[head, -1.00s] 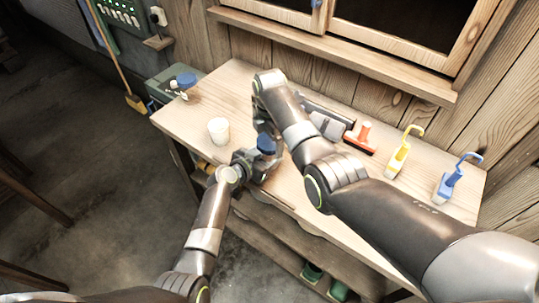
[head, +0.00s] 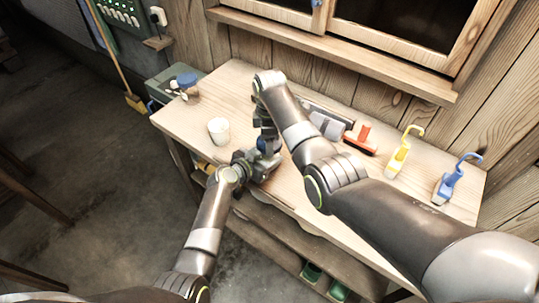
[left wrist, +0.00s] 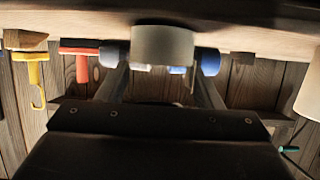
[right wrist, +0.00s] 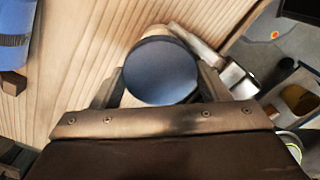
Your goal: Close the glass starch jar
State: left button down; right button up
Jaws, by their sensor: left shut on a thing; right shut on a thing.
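The blue round lid (right wrist: 162,70) of the starch jar is between the fingers of my right gripper (right wrist: 160,88), which is shut on it from above. A pale rim of the jar (right wrist: 168,30) shows just beyond the lid's edge. In the head view, the lid (head: 268,145) sits at the jar's top, partly covered by the right gripper. My left gripper (head: 254,162) is shut on the jar body from the side, near the table's front edge. In the left wrist view, the greyish jar body (left wrist: 162,46) is between the fingers. I cannot tell how tightly the lid is seated.
A white cup (head: 218,131) stands on the wooden table (head: 190,112) left of the jar. A blue-topped object (head: 187,80) is at the far left.

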jog(key=shift+m, duration=0.4)
jog(key=o, duration=1.1)
jog(key=shift+r, duration=2.25)
jog(key=shift+c, duration=0.5)
jog(key=r+n, duration=0.1)
jog(key=n, duration=0.2)
jog(key=shift+r, duration=0.4)
jog(key=r+n, duration=0.1)
jog(key=n, duration=0.3)
jog(key=shift+r, duration=0.35)
